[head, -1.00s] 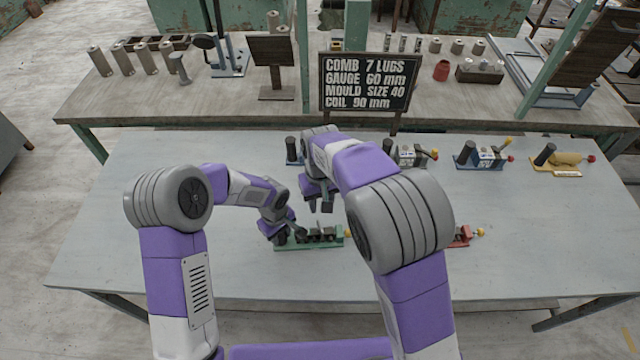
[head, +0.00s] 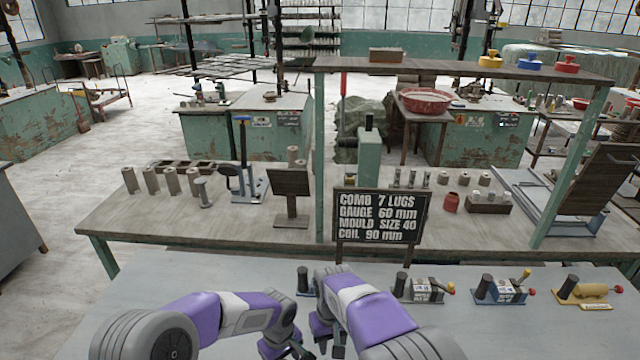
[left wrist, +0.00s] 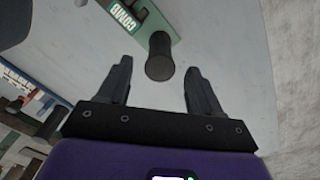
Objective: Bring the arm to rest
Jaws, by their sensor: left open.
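In the left wrist view a green comb tool with a COMB label (left wrist: 130,18) and a dark round handle (left wrist: 160,58) lies on the grey table. The handle shows just beyond and between the fingertips of my left gripper (left wrist: 158,75), which is open with nothing held. In the head view my left gripper (head: 288,346) is low near the bottom edge, and the green tool is out of that view. My right gripper (head: 329,346) is beside it to the right, its fingers apart and nothing seen between them.
Several tools with dark handles, such as the yellow one (head: 588,291), stand along the table's far side at right. A sign (head: 380,216) stands behind the table. A wooden bench (head: 150,222) with clay cylinders is beyond. The table's left part (head: 150,290) is clear.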

